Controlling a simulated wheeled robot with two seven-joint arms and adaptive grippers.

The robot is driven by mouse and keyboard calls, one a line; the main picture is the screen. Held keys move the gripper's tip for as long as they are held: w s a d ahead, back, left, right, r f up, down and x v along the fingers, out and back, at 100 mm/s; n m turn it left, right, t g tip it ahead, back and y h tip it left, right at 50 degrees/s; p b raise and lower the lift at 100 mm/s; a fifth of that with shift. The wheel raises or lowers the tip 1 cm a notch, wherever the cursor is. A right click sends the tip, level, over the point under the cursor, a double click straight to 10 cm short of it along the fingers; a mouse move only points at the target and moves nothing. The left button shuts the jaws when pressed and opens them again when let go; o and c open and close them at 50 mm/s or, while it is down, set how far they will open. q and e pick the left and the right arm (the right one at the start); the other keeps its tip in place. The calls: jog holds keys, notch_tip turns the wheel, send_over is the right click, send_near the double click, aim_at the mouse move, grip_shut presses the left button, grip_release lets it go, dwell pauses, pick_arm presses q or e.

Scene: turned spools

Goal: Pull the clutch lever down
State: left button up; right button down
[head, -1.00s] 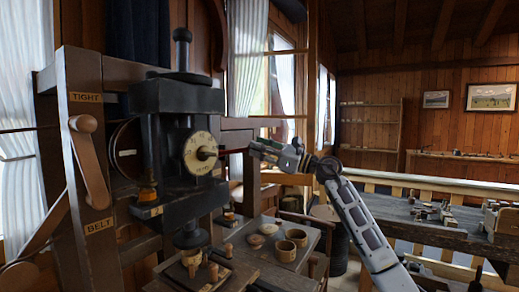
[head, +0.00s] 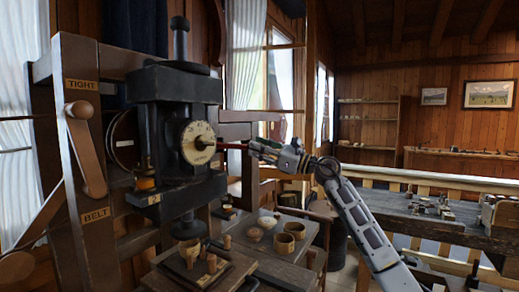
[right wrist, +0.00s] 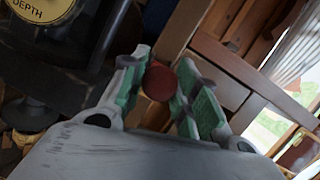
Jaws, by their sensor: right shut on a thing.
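A dark red lever runs right from beside the round pale dial (head: 197,143) on a black machine (head: 176,95); I take this to be the clutch lever (head: 230,146). It lies near level, its right end slightly lower. My right gripper (head: 254,148) is shut on its outer end. In the right wrist view the lever's round red-brown end (right wrist: 160,82) sits between the green-padded fingers of the right gripper (right wrist: 160,90). The lever's inner end is partly hidden by the dial's hub. My left gripper is not in view.
A wooden lever (head: 88,150) with TIGHT and BELT labels stands on the frame at left. Below the machine, a bench (head: 290,262) holds wooden cups (head: 284,244) and pegs (head: 211,263). A workbench (head: 430,232) with small parts is at right, behind my right arm.

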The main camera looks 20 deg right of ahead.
jog(key=shift+w+a+f, duration=0.1)
jog(key=shift+a+f, duration=0.05)
jog(key=shift+f, duration=0.3)
jog(key=c, duration=1.3)
grip_release()
jog(key=shift+o, duration=1.1)
jog(key=shift+r, duration=0.15)
jog(key=v, duration=1.2)
jog(key=shift+r, duration=0.15)
